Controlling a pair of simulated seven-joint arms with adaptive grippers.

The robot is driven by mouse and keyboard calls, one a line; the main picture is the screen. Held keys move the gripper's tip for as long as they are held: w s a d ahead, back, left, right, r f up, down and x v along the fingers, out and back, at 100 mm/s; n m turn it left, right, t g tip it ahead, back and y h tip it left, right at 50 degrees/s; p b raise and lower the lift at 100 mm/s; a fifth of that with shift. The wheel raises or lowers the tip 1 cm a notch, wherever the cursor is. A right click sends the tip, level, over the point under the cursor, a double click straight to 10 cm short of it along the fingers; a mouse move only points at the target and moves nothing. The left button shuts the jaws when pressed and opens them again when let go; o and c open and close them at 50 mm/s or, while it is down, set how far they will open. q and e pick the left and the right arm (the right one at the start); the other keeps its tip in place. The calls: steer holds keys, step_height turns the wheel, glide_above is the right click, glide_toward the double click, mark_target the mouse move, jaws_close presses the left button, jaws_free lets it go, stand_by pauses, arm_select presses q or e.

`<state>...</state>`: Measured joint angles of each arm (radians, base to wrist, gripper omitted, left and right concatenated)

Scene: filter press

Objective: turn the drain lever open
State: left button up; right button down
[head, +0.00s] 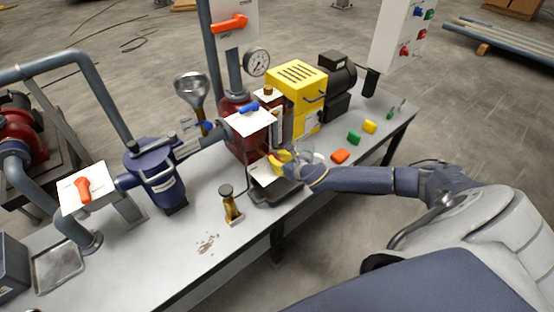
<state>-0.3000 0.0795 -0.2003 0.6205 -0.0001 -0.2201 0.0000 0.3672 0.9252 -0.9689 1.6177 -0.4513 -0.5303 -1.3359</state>
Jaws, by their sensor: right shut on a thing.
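My right gripper (287,157) reaches in from the right, low in front of the red filter press body (243,143). It is shut on a small yellow handle (273,164), which I take to be the drain lever. The handle sits just above a tilted white plate (263,178) and a dark tray (275,193). The fingers and wrist hide much of the handle, so its exact angle is hard to tell. My left gripper is not in view.
A blue lever (248,108) on a white plate sits above the gripper. Orange, green and yellow blocks (340,156) lie right of my wrist. A brass-coloured bottle-like item (230,205) stands left of the tray. The front left bench top (180,245) is mostly clear.

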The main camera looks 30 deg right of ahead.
steer(key=shift+a+m, duration=0.1)
steer(key=shift+m, duration=0.2)
steer(key=w+a+m+g+h, duration=0.1)
steer(key=m+g+h, duration=0.2)
steer(key=m+h, duration=0.2)
steer(key=w+a+m+g+h, duration=0.1)
steer(key=m+g+h, duration=0.3)
steer(key=m+h, duration=0.1)
steer(key=w+a+m+g+h, duration=0.1)
steer(key=a+m+g+h, duration=0.1)
steer(key=m+g+h, duration=0.2)
steer(key=shift+w+m+h, duration=0.1)
steer(key=shift+m+h, duration=0.4)
steer(key=shift+m, duration=1)
steer(key=shift+w+d+m+g, duration=0.1)
steer(key=shift+m+g, duration=0.2)
steer(key=shift+g, duration=0.2)
steer(key=c, duration=1.3)
jaws_free()
